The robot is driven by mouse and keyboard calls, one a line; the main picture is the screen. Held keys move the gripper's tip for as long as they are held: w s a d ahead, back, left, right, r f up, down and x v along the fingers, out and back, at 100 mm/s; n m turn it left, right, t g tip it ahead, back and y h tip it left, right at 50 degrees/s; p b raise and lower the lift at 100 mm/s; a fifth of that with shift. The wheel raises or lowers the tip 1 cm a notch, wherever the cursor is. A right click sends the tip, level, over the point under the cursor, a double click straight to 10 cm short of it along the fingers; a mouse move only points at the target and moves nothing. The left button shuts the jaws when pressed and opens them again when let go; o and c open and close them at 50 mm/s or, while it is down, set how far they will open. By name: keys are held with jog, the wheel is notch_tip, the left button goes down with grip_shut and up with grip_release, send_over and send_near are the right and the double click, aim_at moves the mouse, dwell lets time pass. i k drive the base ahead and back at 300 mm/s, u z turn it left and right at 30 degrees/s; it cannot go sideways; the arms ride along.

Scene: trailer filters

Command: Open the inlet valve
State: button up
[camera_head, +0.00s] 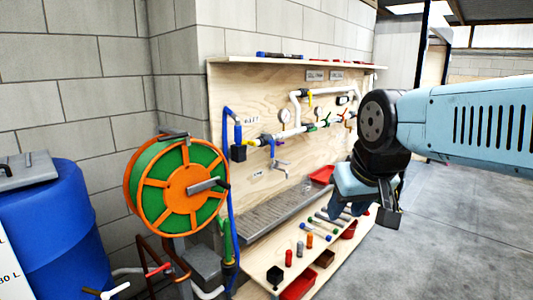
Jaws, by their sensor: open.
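A pipe run with several small coloured valve handles is mounted on the plywood board (232,82). A yellow-handled valve (253,143) sits at the left end of the white pipe, below a small label (251,119). The labels are too small to read surely, so I cannot tell for certain which valve is the inlet valve. More handles, among them a green one (326,122), sit further right along the pipe. My gripper (362,212) is open and empty, pointing down in front of the board's right part, apart from every valve. My arm hides part of the board's right side.
An orange and green hose reel (178,188) and a blue barrel (48,222) stand at the left. A red-handled valve (158,268) is low beside the reel. Below the board are a grey drain tray (262,222) and a shelf with tools and bins. The floor (440,235) at right is clear.

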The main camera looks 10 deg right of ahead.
aim_at(272, 150)
jog(key=z, duration=0.1)
jog(key=i, duration=0.95)
jog(key=u, duration=0.1)
